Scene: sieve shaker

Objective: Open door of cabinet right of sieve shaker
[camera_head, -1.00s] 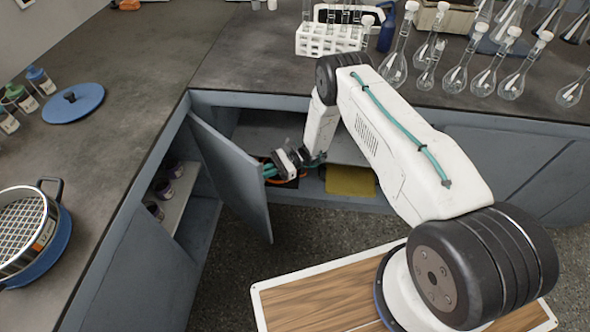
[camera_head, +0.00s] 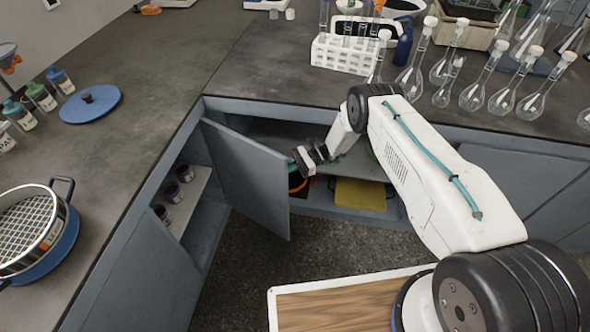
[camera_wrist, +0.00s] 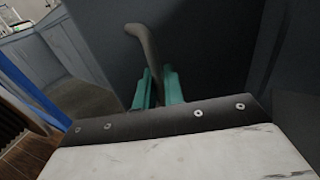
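The sieve shaker, a round metal sieve on a blue base (camera_head: 40,235), stands on the counter at the left edge of the head view. Right of it, the grey cabinet door (camera_head: 245,180) stands swung outward, hinged at its left side near the counter corner. My gripper (camera_head: 296,160) is at the door's free edge, on its right side. In the wrist view, the teal fingers (camera_wrist: 158,88) are close together around the curved grey handle (camera_wrist: 143,42) and appear shut on it. The handle's lower part is hidden by the fingers.
Inside the cabinet are a yellow item (camera_head: 360,193) and a dark thing with orange. A side shelf (camera_head: 190,205) with several small jars lies left of the door. Several glass flasks (camera_head: 473,97) and a white tube rack (camera_head: 342,55) crowd the counter above. The floor below the door is clear.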

